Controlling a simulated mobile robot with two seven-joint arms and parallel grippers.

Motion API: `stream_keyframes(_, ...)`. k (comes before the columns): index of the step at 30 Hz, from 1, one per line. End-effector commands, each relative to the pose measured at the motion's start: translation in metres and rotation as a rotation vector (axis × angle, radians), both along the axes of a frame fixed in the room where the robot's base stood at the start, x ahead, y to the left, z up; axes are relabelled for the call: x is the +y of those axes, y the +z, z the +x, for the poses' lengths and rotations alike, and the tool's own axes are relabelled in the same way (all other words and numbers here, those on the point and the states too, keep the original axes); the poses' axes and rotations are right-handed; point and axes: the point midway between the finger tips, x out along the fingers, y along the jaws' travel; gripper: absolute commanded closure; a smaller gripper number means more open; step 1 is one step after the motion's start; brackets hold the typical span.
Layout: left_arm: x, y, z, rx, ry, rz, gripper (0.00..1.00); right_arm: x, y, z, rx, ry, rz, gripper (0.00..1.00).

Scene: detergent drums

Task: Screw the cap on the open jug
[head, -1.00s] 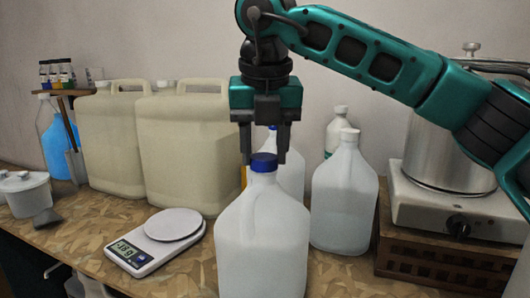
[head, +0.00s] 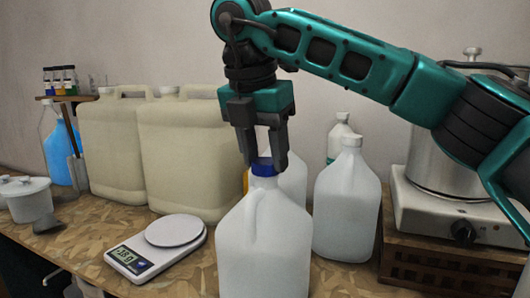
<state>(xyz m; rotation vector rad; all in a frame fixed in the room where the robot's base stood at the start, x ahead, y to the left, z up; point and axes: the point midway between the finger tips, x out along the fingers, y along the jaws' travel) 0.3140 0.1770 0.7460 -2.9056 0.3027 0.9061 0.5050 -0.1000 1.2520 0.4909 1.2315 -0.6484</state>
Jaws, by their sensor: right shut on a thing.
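A translucent white jug (head: 264,245) with a side handle stands upright at the front middle of the counter. A blue cap (head: 264,169) sits at its neck; whether it is threaded on cannot be told. My right gripper (head: 265,163) comes down from above and is shut on the blue cap, one finger on each side. My left gripper is not in view.
Another white jug (head: 347,210) stands close on the right, and one stands partly hidden behind the front jug. A kitchen scale (head: 157,248) lies to the left. Large beige canisters (head: 190,155) stand behind it. A hotplate (head: 455,212) with a steel pot is at right.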

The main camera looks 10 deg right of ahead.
Motion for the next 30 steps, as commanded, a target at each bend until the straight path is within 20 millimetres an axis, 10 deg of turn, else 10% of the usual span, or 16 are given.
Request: stream_keyframes(30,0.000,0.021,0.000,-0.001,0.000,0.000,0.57,0.002,-0.005,0.001,0.011,-0.495,-0.005,0.88)
